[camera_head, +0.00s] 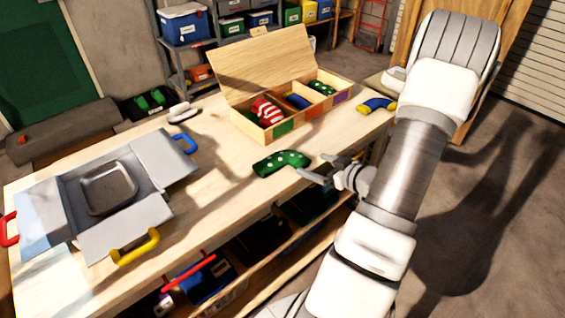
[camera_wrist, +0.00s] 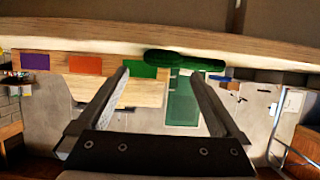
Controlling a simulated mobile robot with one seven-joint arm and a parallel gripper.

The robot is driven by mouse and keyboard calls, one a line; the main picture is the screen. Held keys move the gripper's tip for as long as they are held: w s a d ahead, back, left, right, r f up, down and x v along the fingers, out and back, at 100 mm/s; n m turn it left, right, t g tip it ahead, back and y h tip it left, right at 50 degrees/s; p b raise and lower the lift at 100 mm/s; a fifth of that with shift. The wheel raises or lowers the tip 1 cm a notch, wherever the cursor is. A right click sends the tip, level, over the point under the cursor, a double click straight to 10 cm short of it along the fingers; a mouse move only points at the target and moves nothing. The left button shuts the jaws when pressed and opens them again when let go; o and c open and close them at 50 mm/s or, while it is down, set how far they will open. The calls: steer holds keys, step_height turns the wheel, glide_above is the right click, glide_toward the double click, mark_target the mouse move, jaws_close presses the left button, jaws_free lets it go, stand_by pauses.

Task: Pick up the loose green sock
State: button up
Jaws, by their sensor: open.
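The loose green sock (camera_head: 281,163), dark green with white dots, lies on the wooden table near its front edge. My gripper (camera_head: 314,168) is open and empty just to the right of the sock, beside the table edge. In the wrist view, which looks upside down, the sock (camera_wrist: 183,60) shows as a dark green strip along the table edge, beyond the fingertips. The open fingers (camera_wrist: 156,74) are apart from it, with nothing between them.
A lidded wooden box (camera_head: 247,127) holds red-striped, blue and green dotted socks in compartments behind the loose one. A yellow and blue sock (camera_head: 377,105) lies right of it. A grey open case (camera_head: 140,205) with coloured handles fills the left. Bare table lies around the green sock.

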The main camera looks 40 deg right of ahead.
mark_target(302, 160)
steer(key=shift+b+x, duration=0.3)
steer(key=shift+x, duration=2.5)
steer(key=shift+r, duration=0.1)
steer(key=shift+c, duration=0.3)
steer(key=c, duration=1.3)
steer(key=shift+r, duration=0.1)
steer(key=shift+c, duration=0.2)
